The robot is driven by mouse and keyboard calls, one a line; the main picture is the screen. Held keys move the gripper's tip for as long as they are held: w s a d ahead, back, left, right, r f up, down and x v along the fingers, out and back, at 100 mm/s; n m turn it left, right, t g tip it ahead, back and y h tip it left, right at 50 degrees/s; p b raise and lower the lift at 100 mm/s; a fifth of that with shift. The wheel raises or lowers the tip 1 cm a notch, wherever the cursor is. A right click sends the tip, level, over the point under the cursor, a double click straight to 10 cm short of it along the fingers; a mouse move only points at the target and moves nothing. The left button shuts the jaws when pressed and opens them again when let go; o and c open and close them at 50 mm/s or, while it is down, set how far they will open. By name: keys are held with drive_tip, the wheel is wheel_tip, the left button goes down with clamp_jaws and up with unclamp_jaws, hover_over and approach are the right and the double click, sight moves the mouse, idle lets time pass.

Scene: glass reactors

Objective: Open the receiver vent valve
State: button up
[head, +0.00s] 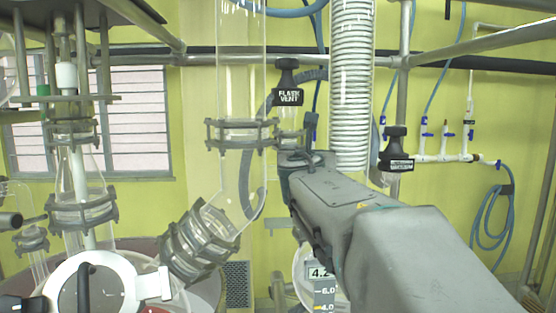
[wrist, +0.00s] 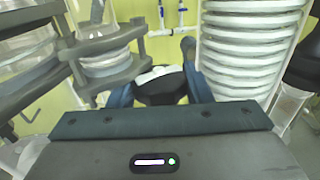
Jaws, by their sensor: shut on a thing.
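My gripper (head: 306,150) reaches forward from the right in the head view, and its body hides most of what is at its jaws. In the wrist view my gripper (wrist: 160,92) has a dark finger on each side of a black valve knob (wrist: 158,86) with a white label on it. The fingers are shut on this knob. The label is too blurred to read, so I cannot tell by name whether it is the receiver vent valve, nor how far it is turned. In the head view this knob is hidden behind my gripper.
A black knob marked FLASK VENT (head: 288,99) sits just above my gripper. Another labelled black knob (head: 396,152) is to the right. Clamped glass tubing (head: 240,135) stands close on the left, and a white coiled condenser (head: 351,80) rises just behind.

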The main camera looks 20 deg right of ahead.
drive_tip(key=n+t+y+b, duration=0.1)
drive_tip(key=y, duration=0.1)
drive_tip(key=n+t+y+b, duration=0.1)
drive_tip(key=n+y, duration=0.1)
drive_tip(key=y, duration=0.1)
drive_tip(key=shift+f+n, duration=0.1)
drive_tip(key=shift+n, duration=0.2)
drive_tip(key=shift+n+y+b, duration=0.8)
drive_tip(key=shift+n+y, duration=0.9)
drive_tip(key=shift+y, duration=1.1)
drive_tip(key=o, duration=0.8)
drive_tip(key=shift+c, duration=0.2)
drive_tip(key=shift+h, duration=0.3)
